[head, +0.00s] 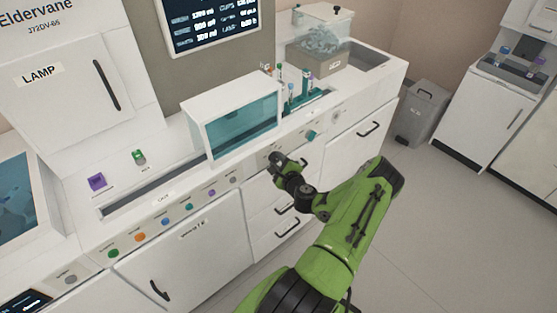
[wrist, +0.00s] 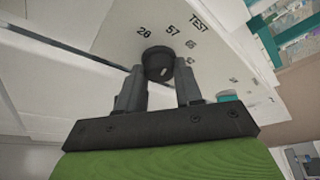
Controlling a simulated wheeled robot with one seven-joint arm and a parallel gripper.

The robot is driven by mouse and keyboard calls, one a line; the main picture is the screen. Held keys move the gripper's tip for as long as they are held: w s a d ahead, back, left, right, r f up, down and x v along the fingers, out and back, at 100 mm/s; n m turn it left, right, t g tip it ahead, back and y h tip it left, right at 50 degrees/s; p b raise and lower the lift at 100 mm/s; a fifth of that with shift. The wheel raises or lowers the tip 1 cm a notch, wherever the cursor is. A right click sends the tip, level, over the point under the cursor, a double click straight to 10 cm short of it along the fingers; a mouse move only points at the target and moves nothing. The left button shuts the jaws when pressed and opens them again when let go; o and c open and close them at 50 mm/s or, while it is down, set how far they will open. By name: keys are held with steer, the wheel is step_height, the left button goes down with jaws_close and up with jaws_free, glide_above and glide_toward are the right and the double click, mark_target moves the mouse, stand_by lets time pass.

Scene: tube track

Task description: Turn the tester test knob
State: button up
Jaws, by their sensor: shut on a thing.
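The black test knob (wrist: 158,64) is round and sits on the white tester panel (wrist: 205,70) in the wrist view. The panel carries the word TEST and the numbers 28, 57 and another too small to read surely. My gripper (wrist: 160,84) has one dark finger on each side of the knob and is shut on it. In the head view my gripper (head: 281,164) is at the counter's front panel, below the teal-windowed box, and hides the knob there.
The white box with a teal window (head: 240,115) stands on the counter above my gripper. A teal knob (head: 311,135) is on the front panel to the right. Drawers with black handles (head: 287,208) lie below. A grey bin (head: 421,113) stands at the right; the floor is open.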

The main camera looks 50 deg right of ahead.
steer(key=o, duration=1)
steer(key=v, duration=1.5)
steer(key=shift+s+a+r, duration=0.1)
steer(key=shift+s+a, duration=0.1)
steer(key=shift+s, duration=0.1)
